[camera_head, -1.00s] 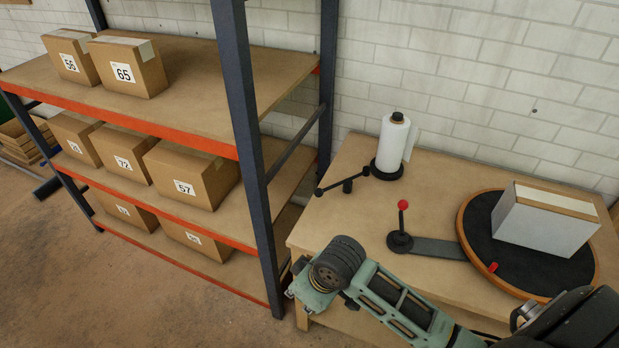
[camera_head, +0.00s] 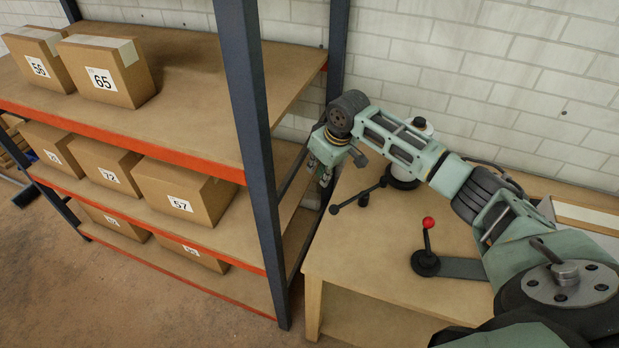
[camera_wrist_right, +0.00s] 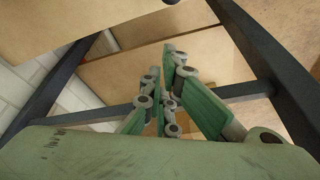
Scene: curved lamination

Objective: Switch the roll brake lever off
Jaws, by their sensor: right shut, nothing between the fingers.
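The black roll brake lever (camera_head: 357,194) sits on the tabletop beside the white roll (camera_head: 416,125). Its thin arm slants from the roll's black base down to a knob at the lower left. My right arm reaches over the table and hides most of the roll. My right gripper (camera_head: 325,182) hangs at the table's left edge, next to the shelf post, left of the lever and apart from it. In the right wrist view the gripper's green fingers (camera_wrist_right: 168,72) are shut and empty, and the lever does not show there. My left gripper is not in view.
A red-knobbed lever (camera_head: 427,240) stands on the table (camera_head: 370,262), right of the roll brake lever. A white box (camera_head: 590,215) is partly behind my arm. The shelf rack (camera_head: 250,130) with several numbered cartons stands close on the left. The table's front left is clear.

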